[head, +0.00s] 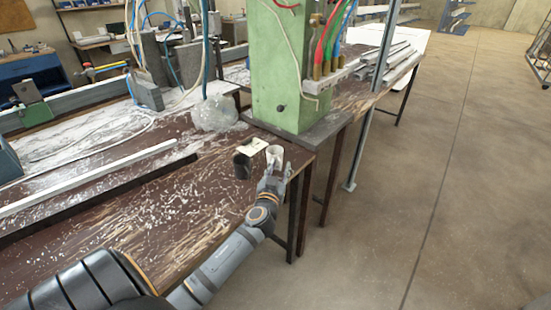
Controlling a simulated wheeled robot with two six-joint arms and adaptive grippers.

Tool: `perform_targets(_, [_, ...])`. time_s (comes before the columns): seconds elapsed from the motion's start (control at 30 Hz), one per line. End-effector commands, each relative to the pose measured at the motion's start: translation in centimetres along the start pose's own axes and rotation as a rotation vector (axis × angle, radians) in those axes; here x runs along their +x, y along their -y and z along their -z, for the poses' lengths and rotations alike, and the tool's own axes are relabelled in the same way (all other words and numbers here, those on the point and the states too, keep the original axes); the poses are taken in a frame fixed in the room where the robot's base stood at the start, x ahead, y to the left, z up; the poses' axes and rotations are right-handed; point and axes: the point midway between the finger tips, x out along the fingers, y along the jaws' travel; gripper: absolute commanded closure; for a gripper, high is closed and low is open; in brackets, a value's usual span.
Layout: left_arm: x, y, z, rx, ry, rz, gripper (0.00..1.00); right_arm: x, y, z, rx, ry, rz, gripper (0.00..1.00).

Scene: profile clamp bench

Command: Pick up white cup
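The white cup (274,151) stands near the right edge of the brown workbench, just in front of the green machine column. My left gripper (273,171) is right at the near side of the cup, and its fingers overlap the cup's lower part in the head view. The fingers look apart, one toward each side of the cup. Whether they touch or grip it is too small to tell. The cup's lower part is hidden by the gripper. My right gripper is not in view.
A dark cup (242,167) stands close to the left of the white cup, with a pale flat piece (252,145) behind. The green column (290,75) rises behind them. A crumpled clear plastic bag (214,114) lies farther left. The bench front is clear apart from pale shavings.

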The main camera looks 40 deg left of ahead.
Motion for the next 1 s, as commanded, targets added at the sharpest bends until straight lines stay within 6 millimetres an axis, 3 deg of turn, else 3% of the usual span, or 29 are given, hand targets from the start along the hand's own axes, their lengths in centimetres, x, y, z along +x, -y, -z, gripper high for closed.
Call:
perform_targets(0.13, [0.0, 0.0, -0.1, 0.0, 0.0, 0.0, 0.64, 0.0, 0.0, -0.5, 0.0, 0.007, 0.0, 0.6])
perform_targets(0.4, [-0.1, 0.0, -0.1, 0.001, 0.0, 0.0, 1.0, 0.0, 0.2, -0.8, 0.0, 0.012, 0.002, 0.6])
perform_targets(0.87, [-0.1, 0.0, 0.1, 0.001, -0.001, 0.0, 1.0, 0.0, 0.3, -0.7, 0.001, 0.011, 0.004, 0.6])
perform_targets(1.0, [0.0, 0.1, 0.9, 0.001, -0.002, 0.001, 1.0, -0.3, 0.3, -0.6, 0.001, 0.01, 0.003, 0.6])
